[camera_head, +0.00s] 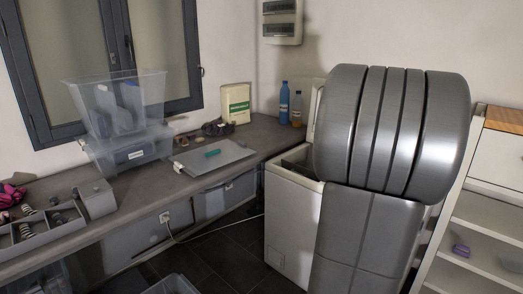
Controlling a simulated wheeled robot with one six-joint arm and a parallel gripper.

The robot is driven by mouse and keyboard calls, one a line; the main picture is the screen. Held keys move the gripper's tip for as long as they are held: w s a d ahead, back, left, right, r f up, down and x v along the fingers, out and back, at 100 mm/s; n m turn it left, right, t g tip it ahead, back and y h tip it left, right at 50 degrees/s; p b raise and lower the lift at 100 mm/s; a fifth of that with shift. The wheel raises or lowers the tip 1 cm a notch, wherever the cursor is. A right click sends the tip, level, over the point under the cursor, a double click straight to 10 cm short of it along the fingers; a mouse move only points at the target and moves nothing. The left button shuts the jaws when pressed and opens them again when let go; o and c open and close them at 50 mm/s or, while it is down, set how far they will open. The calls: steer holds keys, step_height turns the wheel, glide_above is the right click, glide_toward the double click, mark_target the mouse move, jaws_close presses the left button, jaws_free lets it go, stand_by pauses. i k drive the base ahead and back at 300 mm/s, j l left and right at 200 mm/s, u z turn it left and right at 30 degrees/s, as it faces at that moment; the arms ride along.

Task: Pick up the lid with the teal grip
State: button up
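A flat grey lid (235,150) lies on the grey counter, right of the window's middle. A small teal grip (212,153) sits on top of it, near its centre. The lid's front edge is close to the counter's front edge. My gripper is not in view. A large grey ribbed part, which looks like my own arm, fills the right of the view and hides what is behind it.
Stacked clear bins (125,150) stand left of the lid. A dark basket (217,128), a cream container (235,104) and a blue bottle (284,103) stand behind. A white toploader (290,225) with an open top is to the right. A grey divided tray (50,238) lies left.

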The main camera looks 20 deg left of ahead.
mark_target(198, 161)
steer(key=i+u, duration=0.3)
steer(key=i, duration=0.15)
steer(key=i+u, duration=0.3)
steer(key=i, duration=0.15)
steer(key=i+l+u, duration=0.25)
steer(key=i, duration=0.2)
steer(key=i+l+u, duration=0.3)
steer(key=i, duration=0.15)
steer(key=i+j+u, duration=0.15)
steer(key=i+u, duration=0.3)
steer(key=i, duration=0.15)
steer(key=i+l+u, duration=0.1)
steer(key=i+u, duration=0.35)
steer(key=i, duration=0.15)
